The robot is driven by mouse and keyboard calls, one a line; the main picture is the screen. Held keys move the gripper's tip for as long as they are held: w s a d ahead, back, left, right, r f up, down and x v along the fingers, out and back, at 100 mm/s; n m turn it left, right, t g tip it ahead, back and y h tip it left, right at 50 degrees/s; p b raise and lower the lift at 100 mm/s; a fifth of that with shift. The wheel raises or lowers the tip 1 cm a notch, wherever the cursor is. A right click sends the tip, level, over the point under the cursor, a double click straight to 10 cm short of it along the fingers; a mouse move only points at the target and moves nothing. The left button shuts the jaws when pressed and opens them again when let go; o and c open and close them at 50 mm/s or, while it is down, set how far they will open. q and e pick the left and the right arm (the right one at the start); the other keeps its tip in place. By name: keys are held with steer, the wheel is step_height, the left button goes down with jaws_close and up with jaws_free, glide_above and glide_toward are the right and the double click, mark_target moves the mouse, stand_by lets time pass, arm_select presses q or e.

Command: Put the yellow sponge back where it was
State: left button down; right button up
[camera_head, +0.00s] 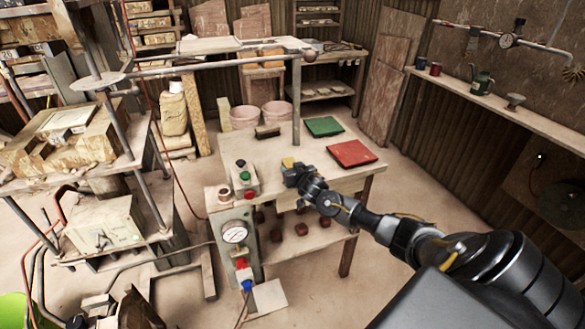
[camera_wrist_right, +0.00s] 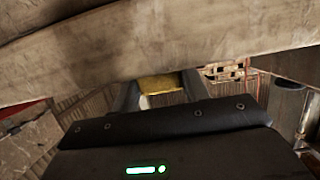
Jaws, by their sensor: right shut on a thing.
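The yellow sponge (camera_head: 288,161) shows as a small yellow patch at my right gripper (camera_head: 289,168), over the wooden table (camera_head: 315,176). In the right wrist view, the sponge (camera_wrist_right: 160,83) sits between the two fingers of my right gripper (camera_wrist_right: 157,92), which is shut on it. I cannot tell whether the sponge touches the tabletop. A green mat (camera_head: 324,126) and a red mat (camera_head: 351,153) lie on the table, behind and to the right of the gripper. My left gripper is not in view.
A control box with buttons (camera_head: 243,178) stands on the table left of the gripper. A dark brush-like block (camera_head: 267,131) lies farther back. A post (camera_head: 296,100) rises at the table's back. A gauge box (camera_head: 236,236) is at the front left. The middle of the tabletop is clear.

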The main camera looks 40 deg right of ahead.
steer(key=shift+f, duration=0.2)
steer(key=o, duration=0.9)
steer(key=shift+r, duration=0.1)
steer(key=shift+r, duration=0.1)
steer(key=b+v, duration=0.1)
steer(key=v, duration=1.1)
steer(key=shift+r, duration=0.1)
